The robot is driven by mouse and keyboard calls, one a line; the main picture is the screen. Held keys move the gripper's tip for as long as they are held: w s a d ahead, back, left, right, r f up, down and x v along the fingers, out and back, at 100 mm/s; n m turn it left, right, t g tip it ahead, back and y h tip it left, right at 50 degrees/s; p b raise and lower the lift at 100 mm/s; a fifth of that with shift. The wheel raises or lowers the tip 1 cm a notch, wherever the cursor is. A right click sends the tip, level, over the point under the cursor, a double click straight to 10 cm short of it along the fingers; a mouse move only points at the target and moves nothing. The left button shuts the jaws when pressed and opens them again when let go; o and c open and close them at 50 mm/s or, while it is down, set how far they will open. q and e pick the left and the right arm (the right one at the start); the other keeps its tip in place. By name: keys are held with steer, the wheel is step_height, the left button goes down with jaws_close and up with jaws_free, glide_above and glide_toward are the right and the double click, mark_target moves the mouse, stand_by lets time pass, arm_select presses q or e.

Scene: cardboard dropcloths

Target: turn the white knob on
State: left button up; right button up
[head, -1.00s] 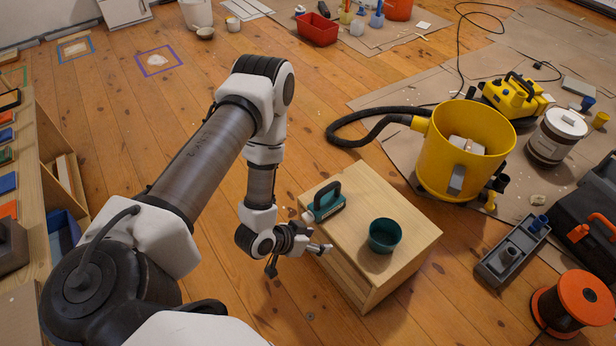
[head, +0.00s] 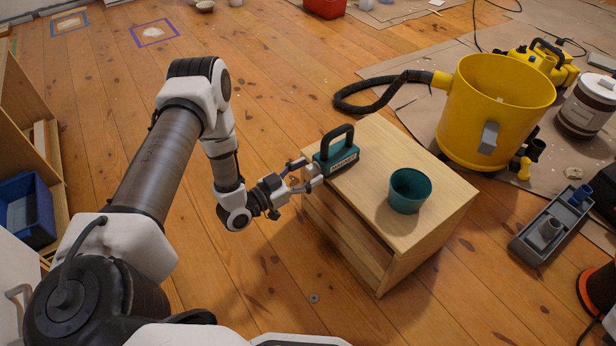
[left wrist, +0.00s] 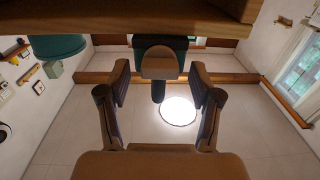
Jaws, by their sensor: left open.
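My left gripper (head: 309,174) is at the left side of the small wooden cabinet (head: 437,207), just below its top edge and beside the green magnet tool. It is open. In the left wrist view its two fingers (left wrist: 160,92) stand apart, with a rounded knob (left wrist: 160,63) between and just beyond them. The knob looks tan in shadow there, with a dark piece below it. I see clear space between the knob and each finger. In the head view the fingers mostly cover the knob. My right gripper is not in view.
The green magnet tool (head: 337,152) with a black handle and a teal cup (head: 410,192) stand on the cabinet top. A yellow bucket vacuum (head: 490,110) with a black hose stands behind to the right. A grey tool tray (head: 550,228) lies right. Floor left of the cabinet is clear.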

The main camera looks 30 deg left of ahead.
arm_select(q)
steer(key=shift+w+d, duration=0.1)
steer(key=shift+w, duration=0.2)
steer(key=c, duration=1.2)
steer(key=shift+o, duration=0.2)
steer(key=shift+r, duration=0.1)
steer(key=m+p, duration=0.2)
steer(key=shift+d+r+p, duration=0.1)
steer(key=shift+r+p, duration=0.05)
steer(key=shift+p, duration=0.25)
steer(key=m+p, duration=1)
steer(key=shift+s, duration=0.15)
steer(key=m+p, duration=0.3)
steer(key=m, duration=0.1)
steer(key=shift+f, duration=0.2)
steer(key=shift+f+m+p, duration=0.2)
steer(key=shift+m+p, duration=0.55)
steer(key=shift+m, duration=0.25)
